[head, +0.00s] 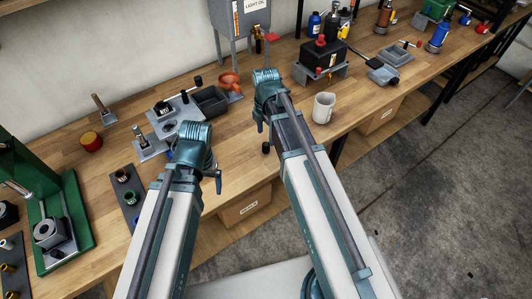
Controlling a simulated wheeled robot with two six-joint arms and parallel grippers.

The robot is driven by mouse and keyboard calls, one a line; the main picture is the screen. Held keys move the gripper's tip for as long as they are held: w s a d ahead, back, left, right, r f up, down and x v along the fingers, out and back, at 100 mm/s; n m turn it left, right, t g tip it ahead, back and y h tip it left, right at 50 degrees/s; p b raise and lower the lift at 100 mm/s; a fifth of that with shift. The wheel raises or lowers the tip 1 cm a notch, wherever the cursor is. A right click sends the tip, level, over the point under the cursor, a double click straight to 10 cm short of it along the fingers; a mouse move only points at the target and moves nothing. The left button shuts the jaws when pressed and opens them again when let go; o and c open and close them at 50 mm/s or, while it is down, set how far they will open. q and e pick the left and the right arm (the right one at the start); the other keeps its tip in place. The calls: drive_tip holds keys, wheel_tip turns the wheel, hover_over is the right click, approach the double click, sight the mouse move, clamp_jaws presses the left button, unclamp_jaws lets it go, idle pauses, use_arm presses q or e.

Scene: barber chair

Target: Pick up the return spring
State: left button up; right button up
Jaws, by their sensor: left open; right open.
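I cannot pick out the return spring for certain. A small upright metal part that looks coiled (140,134) stands on a grey block (151,149) on the bench, left of my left gripper; it is too small to tell whether it is the spring. My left gripper (217,182) is open and appears empty over the front of the bench, its jaws partly hidden by its own wrist. My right gripper (262,122) is open and appears empty over the middle of the bench, left of a white mug (323,108).
A dark open bin (211,101) and an orange part (230,82) lie behind the grippers. A green press (60,215) stands at left, beside a dark strip of rings (125,190). A black box (321,58) stands at back. Bare wood shows around the mug.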

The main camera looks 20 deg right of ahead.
sight(266, 144)
use_arm(q)
wheel_tip(266, 144, down, 5)
drive_tip(key=b, duration=0.5)
drive_tip(key=shift+f, duration=0.2)
use_arm(e)
drive_tip(key=f, duration=0.5)
drive_tip(key=shift+s+a+f, duration=0.1)
drive_tip(key=shift+s+f, duration=0.1)
drive_tip(key=shift+s, duration=0.15)
use_arm(q)
drive_tip(key=shift+r, duration=0.1)
use_arm(e)
drive_tip(key=shift+r, duration=0.1)
drive_tip(key=shift+c, duration=0.2)
clamp_jaws()
